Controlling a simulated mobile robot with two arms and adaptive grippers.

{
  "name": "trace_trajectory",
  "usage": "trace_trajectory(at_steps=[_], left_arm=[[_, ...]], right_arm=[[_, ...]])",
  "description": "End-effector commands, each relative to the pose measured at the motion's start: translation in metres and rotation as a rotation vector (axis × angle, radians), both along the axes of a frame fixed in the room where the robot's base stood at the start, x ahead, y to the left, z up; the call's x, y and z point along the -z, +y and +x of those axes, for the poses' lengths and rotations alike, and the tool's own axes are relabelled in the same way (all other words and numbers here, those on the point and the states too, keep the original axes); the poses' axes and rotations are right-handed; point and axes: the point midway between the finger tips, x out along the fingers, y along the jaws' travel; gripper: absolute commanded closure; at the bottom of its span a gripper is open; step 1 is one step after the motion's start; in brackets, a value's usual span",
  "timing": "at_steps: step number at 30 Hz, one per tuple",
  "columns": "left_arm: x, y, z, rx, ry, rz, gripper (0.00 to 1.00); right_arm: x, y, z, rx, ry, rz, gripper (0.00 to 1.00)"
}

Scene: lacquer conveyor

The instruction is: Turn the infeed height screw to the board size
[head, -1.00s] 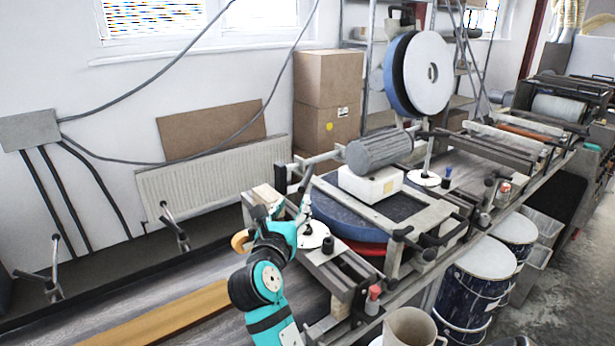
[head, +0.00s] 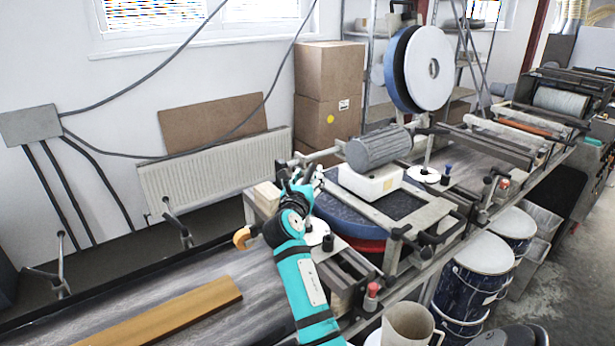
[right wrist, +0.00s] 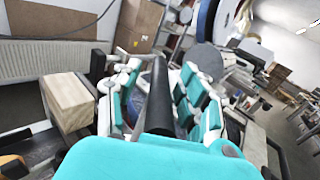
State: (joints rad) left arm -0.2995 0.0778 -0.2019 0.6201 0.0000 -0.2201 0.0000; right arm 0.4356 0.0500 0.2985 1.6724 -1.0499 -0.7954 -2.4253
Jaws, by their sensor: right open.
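The infeed end of the machine carries a white round dial (head: 317,231) with a black knob (head: 328,242) beside it. My arm partly covers the dial, and the upper part of its screw is hidden. My right gripper (head: 307,182) is open above and behind the dial. In the right wrist view its teal fingers (right wrist: 158,85) stand apart on either side of a dark upright rod; I cannot tell whether they touch it. A long yellow-brown board (head: 165,318) lies on the conveyor at lower left. My left gripper is not in view.
A small wooden block (head: 266,196) sits just left of my gripper; it also shows in the wrist view (right wrist: 70,102). A grey motor (head: 378,148) on the machine stands to the right. A beige mug (head: 407,325) stands in front. The conveyor (head: 215,270) is clear behind the board.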

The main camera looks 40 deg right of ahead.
Motion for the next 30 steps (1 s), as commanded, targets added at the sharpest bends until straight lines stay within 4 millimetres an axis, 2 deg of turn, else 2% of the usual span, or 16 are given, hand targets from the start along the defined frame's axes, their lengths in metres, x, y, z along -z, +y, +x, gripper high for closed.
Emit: trace_trajectory(at_steps=[3,12,13,23,30], left_arm=[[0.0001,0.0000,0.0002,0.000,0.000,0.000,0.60],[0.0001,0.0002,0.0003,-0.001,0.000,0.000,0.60],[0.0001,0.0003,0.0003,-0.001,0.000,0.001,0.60],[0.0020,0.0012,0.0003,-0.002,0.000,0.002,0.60],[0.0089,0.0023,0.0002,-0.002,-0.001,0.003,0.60]], right_arm=[[-0.0001,0.0002,-0.0001,0.000,0.000,0.000,0.59],[-0.0002,0.0003,-0.0002,0.000,-0.001,-0.001,0.98],[-0.0002,0.0003,-0.0002,0.000,-0.001,-0.001,1.00],[0.0001,0.0007,0.0002,0.024,0.000,0.000,1.00],[0.0011,0.0008,0.0006,0.140,0.001,-0.001,1.00]])
